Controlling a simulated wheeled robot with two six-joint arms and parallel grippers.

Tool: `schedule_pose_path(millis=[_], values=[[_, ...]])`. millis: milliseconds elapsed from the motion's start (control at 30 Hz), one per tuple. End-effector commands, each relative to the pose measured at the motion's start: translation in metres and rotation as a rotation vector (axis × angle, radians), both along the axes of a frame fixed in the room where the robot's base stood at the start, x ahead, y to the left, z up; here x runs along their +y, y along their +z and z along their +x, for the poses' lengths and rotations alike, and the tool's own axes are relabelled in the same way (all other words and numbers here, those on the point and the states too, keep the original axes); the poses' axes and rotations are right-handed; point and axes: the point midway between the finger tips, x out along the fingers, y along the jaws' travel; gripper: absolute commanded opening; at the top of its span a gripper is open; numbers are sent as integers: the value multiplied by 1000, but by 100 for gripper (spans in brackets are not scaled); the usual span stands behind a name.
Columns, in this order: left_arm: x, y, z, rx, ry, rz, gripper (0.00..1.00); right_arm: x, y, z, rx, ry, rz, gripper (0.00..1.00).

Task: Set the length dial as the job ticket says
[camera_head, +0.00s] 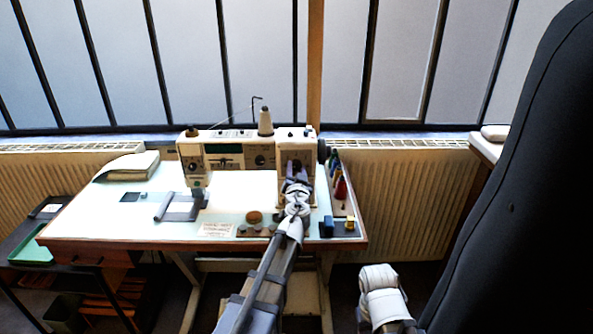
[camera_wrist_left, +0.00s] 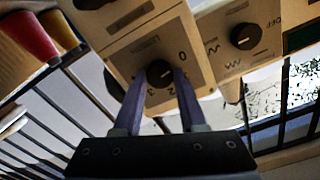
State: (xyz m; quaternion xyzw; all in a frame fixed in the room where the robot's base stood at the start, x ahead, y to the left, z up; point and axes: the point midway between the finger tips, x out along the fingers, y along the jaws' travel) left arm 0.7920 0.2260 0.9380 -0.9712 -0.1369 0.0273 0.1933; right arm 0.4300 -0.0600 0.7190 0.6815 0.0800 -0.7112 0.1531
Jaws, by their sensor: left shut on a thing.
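A cream sewing machine (camera_head: 232,150) stands on the white table. My left gripper (camera_head: 297,178) reaches its right-hand column. In the left wrist view the fingers of my left gripper (camera_wrist_left: 157,88) are shut on a round black dial (camera_wrist_left: 159,72) with figures around it; 0, 2 and 3 can be made out. A small light mark shows on the dial, but I cannot tell surely which figure it points to. A card with reddish print (camera_head: 215,230), perhaps the job ticket, lies at the table's front; its text is too small to read. My right gripper is not seen.
A second black dial (camera_wrist_left: 245,36) with zigzag symbols and OFF sits beside the held one. Coloured spools (camera_head: 340,188) stand right of the machine. A round brown item (camera_head: 255,217) lies at the front. A folded cloth (camera_head: 128,166) lies at back left.

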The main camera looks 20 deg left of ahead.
Motion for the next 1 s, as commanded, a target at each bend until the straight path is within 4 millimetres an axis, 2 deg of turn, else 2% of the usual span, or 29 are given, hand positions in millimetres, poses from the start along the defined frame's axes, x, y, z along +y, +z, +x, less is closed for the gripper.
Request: schedule_pose_path(millis=[233, 433, 1000], values=[[0, 0, 0, 5, 0, 18, 0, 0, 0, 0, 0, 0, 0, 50], [0, 0, 0, 30, 0, 105, 0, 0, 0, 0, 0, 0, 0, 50], [0, 0, 0, 174, 0, 604, 0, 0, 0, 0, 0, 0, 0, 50]])
